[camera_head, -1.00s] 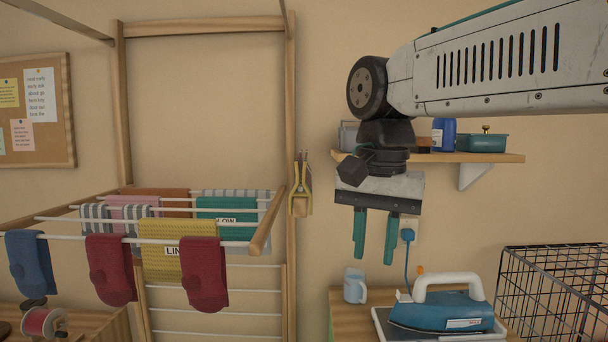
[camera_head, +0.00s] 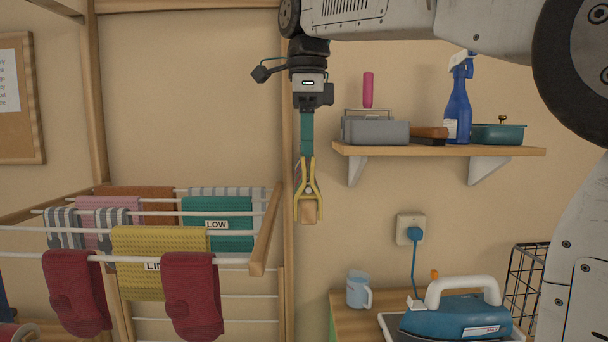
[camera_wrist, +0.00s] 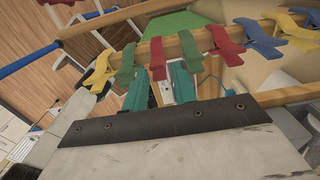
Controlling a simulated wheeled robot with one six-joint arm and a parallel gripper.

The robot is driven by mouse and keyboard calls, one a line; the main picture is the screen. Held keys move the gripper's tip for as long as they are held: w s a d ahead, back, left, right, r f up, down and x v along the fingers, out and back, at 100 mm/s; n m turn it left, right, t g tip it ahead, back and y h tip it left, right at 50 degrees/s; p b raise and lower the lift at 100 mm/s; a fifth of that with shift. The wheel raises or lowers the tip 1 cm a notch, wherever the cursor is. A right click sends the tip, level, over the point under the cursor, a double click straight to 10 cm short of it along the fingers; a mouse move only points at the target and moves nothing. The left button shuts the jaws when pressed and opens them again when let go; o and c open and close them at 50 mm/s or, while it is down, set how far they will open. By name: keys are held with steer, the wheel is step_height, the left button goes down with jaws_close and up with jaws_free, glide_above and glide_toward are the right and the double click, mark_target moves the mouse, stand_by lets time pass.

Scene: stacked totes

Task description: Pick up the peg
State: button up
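Several clothes pegs are clipped in a row on a wooden bar (camera_wrist: 175,47) in the wrist view. A red peg (camera_wrist: 157,58) is near the middle, with a green peg (camera_wrist: 126,66) to its left and another green peg (camera_wrist: 191,50) to its right. In the head view the row is seen end-on, so a yellow peg (camera_head: 307,185) hides the others. My gripper (camera_head: 306,152) points down just above the pegs. In the wrist view its teal fingers (camera_wrist: 159,88) are apart, with the red peg's lower end appearing between them. I cannot tell whether they touch it.
A drying rack with cloths and socks (camera_head: 160,255) stands to the left. A wall shelf (camera_head: 435,151) with a spray bottle (camera_head: 458,110) and boxes is at the right. Below it are a blue mug (camera_head: 358,290) and an iron (camera_head: 450,315).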

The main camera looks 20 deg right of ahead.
step_height(320, 180, down, 3)
steer(key=shift+a+f, duration=0.1)
jaws_close()
steer(key=shift+r, duration=0.5)
steer(key=r, duration=0.2)
steer(key=shift+s+d+r, duration=0.2)
steer(key=shift+d+r, duration=0.1)
steer(key=shift+d, duration=0.1)
steer(key=s+d, duration=0.3)
steer(key=d, duration=0.5)
steer(key=s+d, duration=0.3)
steer(key=d, duration=0.4)
steer(key=shift+s+d, duration=0.35)
steer(key=shift+d, duration=0.05)
